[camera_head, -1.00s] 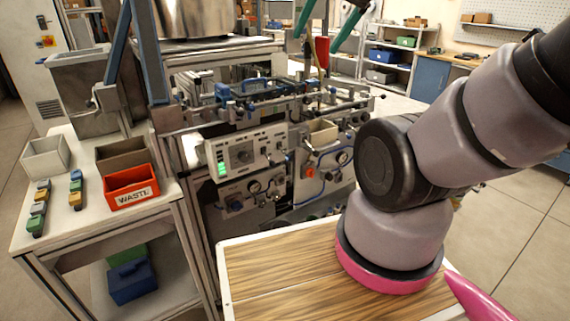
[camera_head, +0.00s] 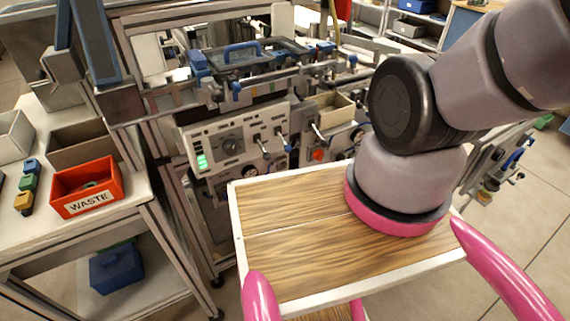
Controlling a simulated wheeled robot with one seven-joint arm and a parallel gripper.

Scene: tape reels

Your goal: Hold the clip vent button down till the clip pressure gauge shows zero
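The machine's light control panel (camera_head: 232,143) stands ahead, with a dial, a lit green display and blue-tipped levers. A small orange-red button (camera_head: 318,155) sits right of it, on a lower unit. A round gauge (camera_head: 357,136) is partly visible farther right, against my arm. Another small gauge (camera_head: 250,171) is low under the panel, partly cut off by my wooden top. I cannot read any label or needle, so I cannot tell which are the clip vent button and clip pressure gauge. My gripper is out of view; only upper arm links show.
A bench at the left carries an orange-red WASTE bin (camera_head: 88,187), a brown bin (camera_head: 84,146) and small coloured blocks (camera_head: 25,188). A blue box (camera_head: 116,268) is on its lower shelf. Bare floor shows at the right.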

